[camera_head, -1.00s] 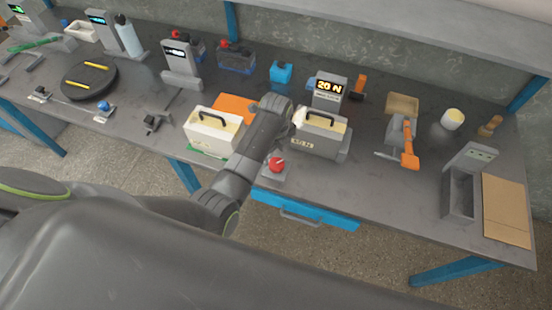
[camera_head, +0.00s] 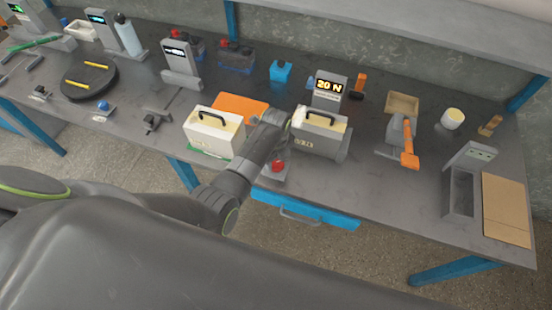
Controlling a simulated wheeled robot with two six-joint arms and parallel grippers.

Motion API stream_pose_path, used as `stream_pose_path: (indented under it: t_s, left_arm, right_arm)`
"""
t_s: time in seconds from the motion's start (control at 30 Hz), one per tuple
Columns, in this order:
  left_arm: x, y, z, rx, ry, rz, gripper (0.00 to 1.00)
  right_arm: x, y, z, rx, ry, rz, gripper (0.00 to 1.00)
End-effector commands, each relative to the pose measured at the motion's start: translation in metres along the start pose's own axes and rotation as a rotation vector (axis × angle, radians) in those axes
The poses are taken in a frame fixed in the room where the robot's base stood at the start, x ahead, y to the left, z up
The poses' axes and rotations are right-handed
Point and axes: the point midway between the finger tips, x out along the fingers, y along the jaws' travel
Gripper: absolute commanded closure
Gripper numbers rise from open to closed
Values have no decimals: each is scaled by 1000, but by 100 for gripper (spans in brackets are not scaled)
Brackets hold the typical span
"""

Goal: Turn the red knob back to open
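The red knob (camera_head: 277,167) sits on a small grey base at the front edge of the bench, above the blue drawer. My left arm reaches in from the lower left, and its wrist end with the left gripper (camera_head: 276,124) is over the bench, behind the knob and beside the grey box (camera_head: 318,138). The gripper appears apart from the knob. Its fingers are too hidden and small to tell whether they are open or shut. My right gripper is not in view.
A white case (camera_head: 212,138) with a dark handle is left of my arm, and an orange sheet (camera_head: 238,106) lies behind it. A display reading 20 N (camera_head: 328,88) stands behind the grey box. An orange-handled tool (camera_head: 408,150) is to the right. A blue drawer (camera_head: 310,210) hangs below the bench edge.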

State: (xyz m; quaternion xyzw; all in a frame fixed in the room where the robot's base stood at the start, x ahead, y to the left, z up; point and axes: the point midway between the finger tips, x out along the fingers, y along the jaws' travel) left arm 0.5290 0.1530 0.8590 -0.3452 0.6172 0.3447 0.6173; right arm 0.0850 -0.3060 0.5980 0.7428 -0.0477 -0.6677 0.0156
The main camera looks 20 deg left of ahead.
Motion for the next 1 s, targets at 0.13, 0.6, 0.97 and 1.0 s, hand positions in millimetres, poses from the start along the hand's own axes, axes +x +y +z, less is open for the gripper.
stream_pose_path:
  t_s: [0.13,0.6,0.97,1.0]
  left_arm:
    - [0,0,0,0,0,1,75]
    - [-2,0,0,-112,0,2,76]
    - [-3,1,0,-422,0,2,76]
    - [-3,1,0,-460,0,2,76]
  right_arm:
    - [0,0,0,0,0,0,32]
    - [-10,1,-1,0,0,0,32]
    - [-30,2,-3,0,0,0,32]
    - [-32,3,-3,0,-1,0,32]
